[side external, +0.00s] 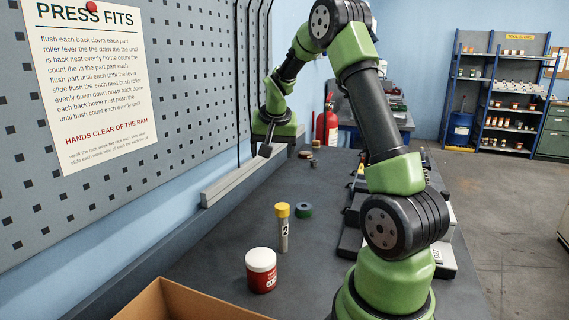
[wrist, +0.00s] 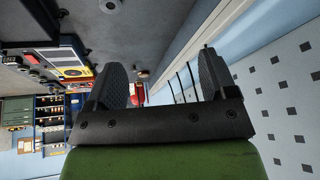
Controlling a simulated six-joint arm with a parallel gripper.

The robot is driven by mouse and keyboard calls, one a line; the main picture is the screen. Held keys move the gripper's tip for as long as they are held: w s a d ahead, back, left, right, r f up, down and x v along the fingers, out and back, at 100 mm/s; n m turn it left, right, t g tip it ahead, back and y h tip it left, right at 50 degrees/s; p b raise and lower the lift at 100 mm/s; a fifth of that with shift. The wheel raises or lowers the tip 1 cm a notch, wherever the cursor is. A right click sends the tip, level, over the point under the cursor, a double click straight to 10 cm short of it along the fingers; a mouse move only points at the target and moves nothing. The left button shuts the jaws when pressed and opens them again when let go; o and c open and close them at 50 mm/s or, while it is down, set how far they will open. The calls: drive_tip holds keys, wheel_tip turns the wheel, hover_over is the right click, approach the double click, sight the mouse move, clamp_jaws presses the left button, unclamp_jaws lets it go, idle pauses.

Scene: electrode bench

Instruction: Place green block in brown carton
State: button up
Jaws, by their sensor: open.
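The brown carton (side external: 205,300) is at the bottom of the side view, cut off by the frame, so most of its inside is out of sight. I cannot make out a green block in either view. My gripper (side external: 265,150) is at the far end of the bench, near the pegboard wall, well away from the carton. In the wrist view my gripper (wrist: 162,68) has its two dark fingers spread wide, with nothing held between them.
A grey ledge (side external: 240,175) runs along the wall. A red extinguisher (side external: 327,128) is behind.

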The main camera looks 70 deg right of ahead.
drive_tip(key=s+a+r+n+t+y, duration=0.1)
drive_tip(key=s+a+r+n, duration=0.1)
drive_tip(key=a, duration=0.5)
drive_tip(key=s+a+r+n+t+y, duration=0.1)
drive_tip(key=a+r, duration=0.3)
drive_tip(key=a, duration=0.4)
drive_tip(key=s+a+r+n+t+y, duration=0.1)
drive_tip(key=s+a+r+n, duration=0.2)
drive_tip(key=a, duration=0.5)
drive_tip(key=shift+s+r+t+y, duration=0.3)
drive_tip(key=shift+s+r+y, duration=0.05)
drive_tip(key=shift+y, duration=0.05)
drive_tip(key=shift+o, duration=0.5)
drive_tip(key=s+a+f+n+y, duration=0.1)
drive_tip(key=s+a+n+y, duration=0.1)
drive_tip(key=s+a, duration=0.4)
drive_tip(key=shift+s+a+n+t+y, duration=0.3)
drive_tip(key=shift+s+a+n, duration=0.05)
drive_tip(key=shift+s+n, duration=0.3)
drive_tip(key=shift+w+d, duration=0.1)
drive_tip(key=shift+w, duration=0.05)
